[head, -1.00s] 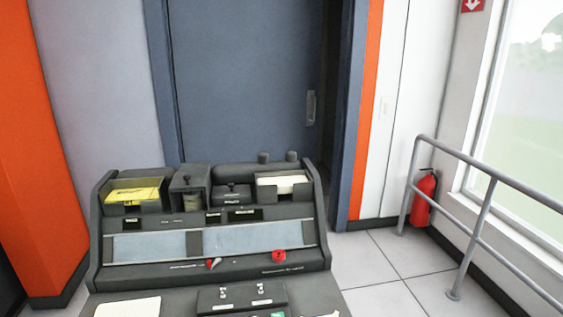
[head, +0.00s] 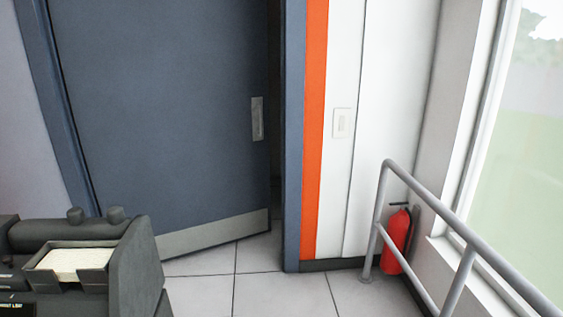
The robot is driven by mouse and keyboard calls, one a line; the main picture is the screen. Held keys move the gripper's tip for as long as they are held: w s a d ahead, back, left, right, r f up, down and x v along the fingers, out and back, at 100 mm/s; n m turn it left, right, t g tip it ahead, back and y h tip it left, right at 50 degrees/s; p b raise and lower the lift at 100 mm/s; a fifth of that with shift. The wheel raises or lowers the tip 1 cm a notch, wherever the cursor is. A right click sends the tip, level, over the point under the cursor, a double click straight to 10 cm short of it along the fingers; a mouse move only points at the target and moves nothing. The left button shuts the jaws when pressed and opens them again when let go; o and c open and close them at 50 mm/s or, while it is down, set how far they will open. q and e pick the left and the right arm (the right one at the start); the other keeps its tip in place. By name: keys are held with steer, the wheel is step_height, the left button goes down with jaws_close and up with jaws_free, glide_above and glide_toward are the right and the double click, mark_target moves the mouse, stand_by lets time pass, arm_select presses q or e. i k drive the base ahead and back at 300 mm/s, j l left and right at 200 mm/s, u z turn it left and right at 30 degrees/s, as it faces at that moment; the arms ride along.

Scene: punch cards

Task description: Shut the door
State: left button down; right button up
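The door (head: 165,110) is a dark blue-grey panel with a light metal kick plate (head: 215,235) along its bottom. It stands ajar, with a dark gap between its right edge and the right side of the blue frame (head: 293,140). A metal handle plate (head: 257,119) sits near its right edge. Neither of my grippers is in the head view.
A dark punch-card machine (head: 130,262) with a tray of cards (head: 75,262) stands at the lower left. A grey railing (head: 425,215) and a red fire extinguisher (head: 397,242) are at the right. Tiled floor (head: 285,295) is clear before the door. A white switch plate (head: 342,122) is on the wall.

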mark_target(169, 100)
steer(key=i+l, duration=0.15)
steer(key=i, duration=0.4)
steer(key=i+l, duration=0.2)
steer(key=i, duration=0.3)
steer(key=i+l, duration=0.15)
steer(key=i, duration=0.4)
steer(key=i+l, duration=0.2)
steer(key=i, duration=0.3)
steer(key=i+j, duration=0.65)
steer(key=i+j+u, duration=0.1)
steer(key=i+j, duration=0.55)
steer(key=i, duration=0.25)
steer(key=i+j, duration=0.6)
steer(key=i, duration=0.15)
